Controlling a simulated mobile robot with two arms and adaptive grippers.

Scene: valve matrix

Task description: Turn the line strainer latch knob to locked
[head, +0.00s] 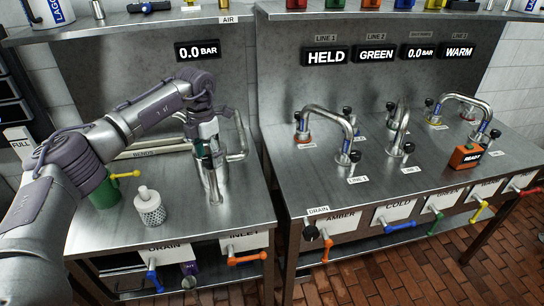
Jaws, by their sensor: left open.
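My left gripper (208,160) is open. It points down over the left bench, at the top of an upright steel cylinder (220,182) that looks like the line strainer housing. The gripper covers the top of this cylinder, so I cannot make out the latch knob or whether the fingers touch it. A white perforated basket (150,208) with a small cap stands upright on the bench, left of the cylinder and apart from it. My right gripper is not in view.
A green container (104,192) with a yellow handle stands behind my left arm. Bent steel pipes (236,140) run behind the cylinder. Colored valve handles line the front edges. The right bench (310,185) carries arched pipes and an orange box (465,156).

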